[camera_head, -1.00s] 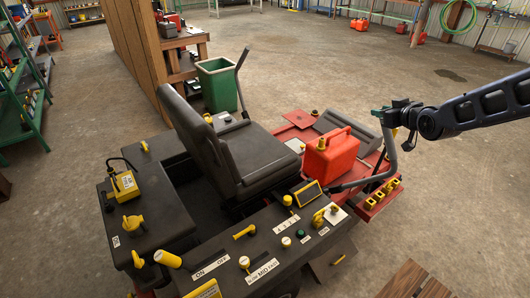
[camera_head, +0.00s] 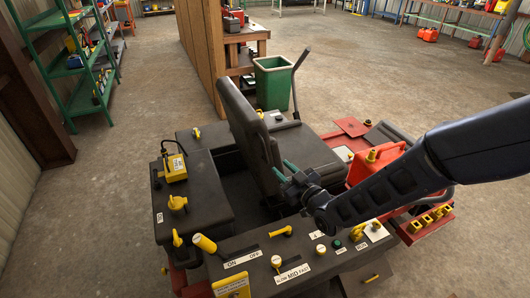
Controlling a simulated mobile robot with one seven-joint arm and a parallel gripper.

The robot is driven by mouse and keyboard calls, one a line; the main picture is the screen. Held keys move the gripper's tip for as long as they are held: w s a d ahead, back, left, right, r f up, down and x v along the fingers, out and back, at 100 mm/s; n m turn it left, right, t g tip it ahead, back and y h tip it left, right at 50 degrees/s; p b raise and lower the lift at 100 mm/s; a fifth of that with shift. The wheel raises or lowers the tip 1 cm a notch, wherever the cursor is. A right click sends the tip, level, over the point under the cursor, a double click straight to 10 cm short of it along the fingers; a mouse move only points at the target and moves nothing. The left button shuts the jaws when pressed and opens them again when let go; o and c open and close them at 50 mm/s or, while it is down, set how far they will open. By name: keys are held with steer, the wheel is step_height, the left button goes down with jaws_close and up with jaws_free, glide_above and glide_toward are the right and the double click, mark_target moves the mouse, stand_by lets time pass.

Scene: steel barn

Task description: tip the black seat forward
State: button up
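The black seat (camera_head: 252,125) is on the mower in the middle of the head view. Its backrest stands upright on the left, and its cushion (camera_head: 307,150) extends to the right. My gripper (camera_head: 285,168) is at the seat's near side, where the backrest meets the cushion. Its green fingertips look parted, with a small gap between them. I cannot tell whether they touch the seat. My gripper and arm hide the near lower edge of the cushion.
A dark console with yellow knobs and levers (camera_head: 287,230) lies just below my gripper. A red fuel can (camera_head: 372,158) stands right of the seat, partly behind my arm. A tall lever (camera_head: 296,85) and green bin (camera_head: 273,82) are behind. Open concrete floor (camera_head: 400,80) lies beyond.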

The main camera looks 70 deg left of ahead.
mark_target(266, 153)
steer(key=a, duration=0.3)
steer(key=s+a, duration=0.1)
steer(key=a, duration=0.3)
steer(key=s+a, duration=0.1)
steer(key=a, duration=0.2)
steer(key=shift+a, duration=0.25)
jaws_close()
